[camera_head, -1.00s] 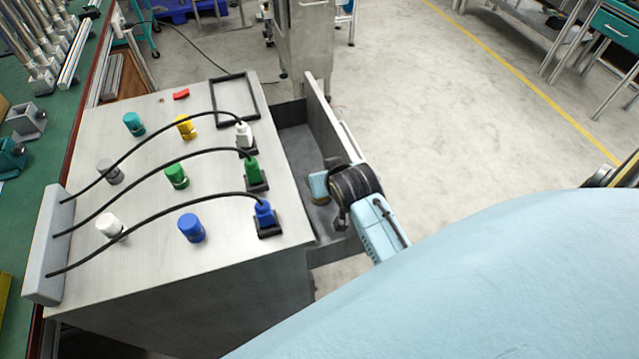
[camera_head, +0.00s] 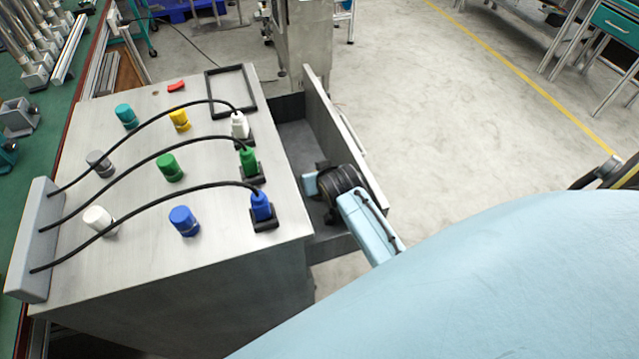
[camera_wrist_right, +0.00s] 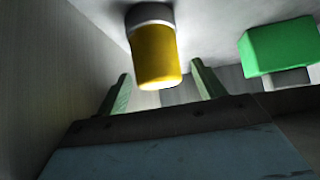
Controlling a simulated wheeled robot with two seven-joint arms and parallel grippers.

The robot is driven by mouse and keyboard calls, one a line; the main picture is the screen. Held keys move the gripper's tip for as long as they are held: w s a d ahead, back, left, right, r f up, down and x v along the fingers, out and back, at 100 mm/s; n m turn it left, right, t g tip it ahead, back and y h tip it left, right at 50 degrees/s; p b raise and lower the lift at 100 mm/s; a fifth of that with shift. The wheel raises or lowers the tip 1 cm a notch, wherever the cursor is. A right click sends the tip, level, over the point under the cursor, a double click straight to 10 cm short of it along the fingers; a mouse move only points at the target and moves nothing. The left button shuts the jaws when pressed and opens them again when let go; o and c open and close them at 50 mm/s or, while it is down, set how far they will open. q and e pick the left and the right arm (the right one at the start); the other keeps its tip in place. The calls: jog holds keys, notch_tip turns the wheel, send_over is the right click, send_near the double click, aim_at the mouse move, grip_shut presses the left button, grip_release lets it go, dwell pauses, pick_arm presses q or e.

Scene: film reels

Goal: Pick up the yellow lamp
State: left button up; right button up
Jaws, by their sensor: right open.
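In the right wrist view, a yellow lamp (camera_wrist_right: 158,60) with a grey base lies between the two green fingers of my right gripper (camera_wrist_right: 161,72). The fingers are spread, one on each side of the lamp, with gaps visible. In the head view, my right wrist reaches into the open drawer (camera_head: 345,155); my fingers and this lamp are hidden there. Another yellow cylinder (camera_head: 179,121) stands on the grey cabinet top (camera_head: 150,265). My left gripper is in neither current view.
In the right wrist view, a green block-like thing (camera_wrist_right: 278,46) is right of the lamp, and a grey wall (camera_wrist_right: 50,80) is at left. The cabinet top carries a blue cylinder (camera_head: 185,221), a green cylinder (camera_head: 169,167) and a cable box (camera_head: 33,235). Floor beyond the drawer is clear.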

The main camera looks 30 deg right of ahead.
jog(key=c, duration=1)
jog(key=shift+c, duration=0.5)
jog(key=shift+r, duration=0.15)
